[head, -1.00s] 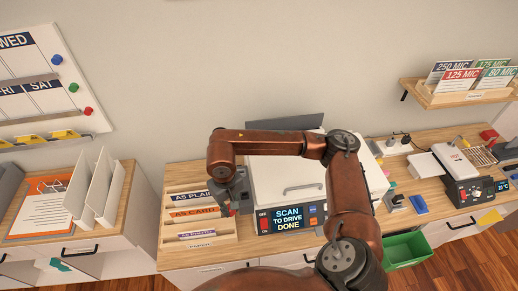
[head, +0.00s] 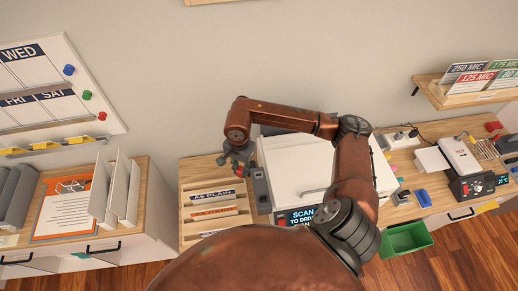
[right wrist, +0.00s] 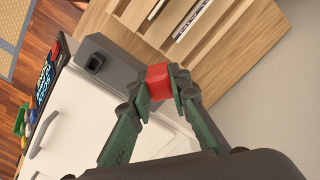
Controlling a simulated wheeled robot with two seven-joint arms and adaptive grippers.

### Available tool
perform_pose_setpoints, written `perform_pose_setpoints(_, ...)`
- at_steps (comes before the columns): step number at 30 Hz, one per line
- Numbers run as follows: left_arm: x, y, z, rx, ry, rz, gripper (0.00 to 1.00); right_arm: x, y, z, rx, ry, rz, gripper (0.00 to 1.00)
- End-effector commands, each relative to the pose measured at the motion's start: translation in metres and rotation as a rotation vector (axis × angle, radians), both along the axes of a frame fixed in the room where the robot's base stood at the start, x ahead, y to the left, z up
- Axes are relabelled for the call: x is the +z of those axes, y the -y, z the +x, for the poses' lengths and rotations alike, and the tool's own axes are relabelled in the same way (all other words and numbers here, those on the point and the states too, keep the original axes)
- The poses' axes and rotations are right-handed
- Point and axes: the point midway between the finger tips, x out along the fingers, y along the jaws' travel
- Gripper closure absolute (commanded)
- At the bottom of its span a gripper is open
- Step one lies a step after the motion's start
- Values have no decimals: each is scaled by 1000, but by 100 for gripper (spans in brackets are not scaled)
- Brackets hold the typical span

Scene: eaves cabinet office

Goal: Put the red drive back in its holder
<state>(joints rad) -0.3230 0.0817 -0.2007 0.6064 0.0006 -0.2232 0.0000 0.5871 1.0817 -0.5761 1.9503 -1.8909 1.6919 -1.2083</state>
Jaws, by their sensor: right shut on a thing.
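A grey block with a dark square socket (right wrist: 95,62) stands beside the scanner and looks like the holder. It also shows in the head view as the grey block (head: 261,188). The drive appears apart from the socket; their height difference is hard to tell. My left gripper is not in view.
A wooden paper sorter (head: 214,207) with labelled slots stands left of the grey block. The scanner display (head: 299,216) is partly hidden by my arm. A green bin (head: 407,237) sits lower right. Wall is close behind the desk.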

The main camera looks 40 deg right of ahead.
Motion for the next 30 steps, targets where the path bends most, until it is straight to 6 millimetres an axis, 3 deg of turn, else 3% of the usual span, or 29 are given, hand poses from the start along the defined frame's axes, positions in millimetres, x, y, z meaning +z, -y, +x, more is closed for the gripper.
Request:
perform_pose_setpoints(1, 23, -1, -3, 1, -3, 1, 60, 14, 9, -3, -117, -9, 1, 100)
perform_pose_setpoints(3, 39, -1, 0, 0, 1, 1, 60, 19, 21, -5, -281, -15, -1, 100)
perform_pose_setpoints(9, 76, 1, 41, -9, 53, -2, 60, 31, 52, -13, -679, -27, -13, 100)
perform_pose_setpoints(12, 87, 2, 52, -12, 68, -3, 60, 33, 63, -16, -809, -28, -18, 100)
perform_pose_setpoints(18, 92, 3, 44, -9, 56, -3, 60, 33, 71, -18, -924, -28, -23, 100)
perform_pose_setpoints(25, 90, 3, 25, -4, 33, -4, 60, 32, 72, -17, -929, -28, -24, 100)
perform_pose_setpoints(30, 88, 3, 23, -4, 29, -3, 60, 32, 72, -17, -927, -28, -24, 100)
